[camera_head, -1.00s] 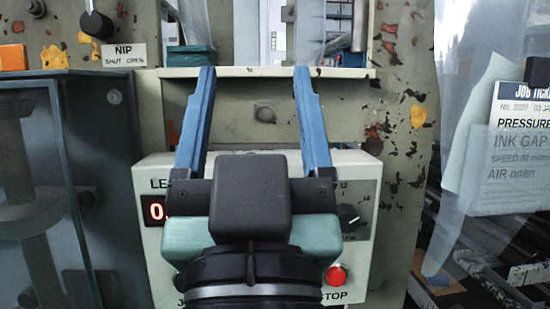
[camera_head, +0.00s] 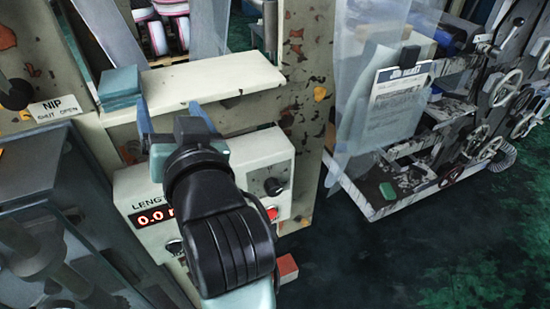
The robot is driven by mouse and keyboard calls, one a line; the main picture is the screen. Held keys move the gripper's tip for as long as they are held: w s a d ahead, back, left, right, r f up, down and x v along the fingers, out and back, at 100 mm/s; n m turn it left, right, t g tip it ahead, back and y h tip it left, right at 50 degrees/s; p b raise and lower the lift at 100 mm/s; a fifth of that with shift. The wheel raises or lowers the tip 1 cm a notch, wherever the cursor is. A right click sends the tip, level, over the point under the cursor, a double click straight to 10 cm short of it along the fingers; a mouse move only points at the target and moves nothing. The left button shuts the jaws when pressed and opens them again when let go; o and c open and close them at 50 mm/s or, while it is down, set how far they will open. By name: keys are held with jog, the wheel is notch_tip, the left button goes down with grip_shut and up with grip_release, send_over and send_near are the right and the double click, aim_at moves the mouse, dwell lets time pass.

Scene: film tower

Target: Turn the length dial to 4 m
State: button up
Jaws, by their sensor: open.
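The length dial (camera_head: 273,186) is a dark round knob on the right of the pale control box (camera_head: 283,150). Its marks are too small to read. A red display (camera_head: 155,216) under the word LENGTH reads about 0.0, partly covered by my arm. My gripper (camera_head: 168,108) is open, with its blue fingers apart and nothing seen between them. It is in front of the upper part of the box, to the left of the dial and apart from it. My wrist hides the middle of the box.
A red button (camera_head: 271,212) sits just below the dial. A pale shelf (camera_head: 205,80) with a teal block (camera_head: 121,86) juts out above the box. A dark glazed cabinet (camera_head: 45,175) stands at left. A plastic curtain with a job ticket (camera_head: 398,95) hangs at right. Floor at lower right is clear.

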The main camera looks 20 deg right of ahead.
notch_tip(320, 180, down, 6)
jog(key=d+m+g+y+p, duration=0.2)
jog(key=d+m+g+p, duration=0.1)
jog(key=m+p, duration=0.15)
jog(key=m+t+h, duration=0.3)
jog(key=m, duration=2.5)
send_near(276, 192)
jog(key=w, duration=0.4)
jog(key=w+p, duration=0.1)
jog(key=w, duration=0.4)
jog(key=shift+w+a+f, duration=0.1)
jog(key=shift+a, duration=0.15)
grip_shut()
